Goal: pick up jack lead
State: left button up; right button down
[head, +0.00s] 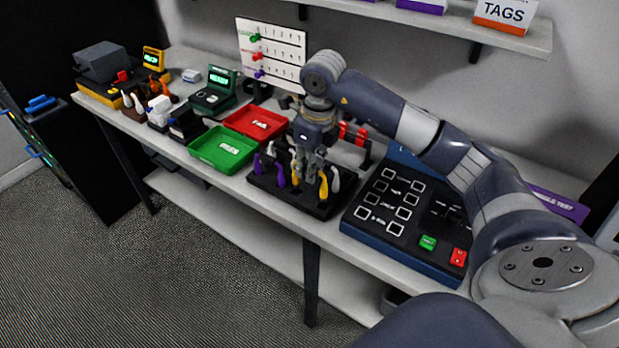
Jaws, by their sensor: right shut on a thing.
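A black holder (291,197) stands on the bench, with several upright leads in it. Purple (280,175), white (335,179) and yellow (323,189) lead ends show there. My right gripper (311,178) points down into the holder from above, among these leads. It is shut on a lead standing in the holder, taken as the jack lead. The fingers mostly hide the held lead, so its colour and how deep it sits cannot be told. My left gripper is not in view.
A green tray (223,160) and a red tray (256,131) lie left of the holder. A blue-framed test panel (405,205) stands close on its right. A white board (271,55) stands behind. A shelf (500,35) hangs above the bench.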

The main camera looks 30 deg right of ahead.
jog(key=s+a+r, duration=0.2)
jog(key=s+a, duration=0.2)
jog(key=s, duration=0.2)
jog(key=s+a+r+b, duration=0.1)
jog(key=s+a+r, duration=0.1)
jog(key=s+a, duration=0.2)
jog(key=s, duration=0.3)
jog(key=shift+s+a+r, duration=0.25)
jog(key=shift+b, duration=0.3)
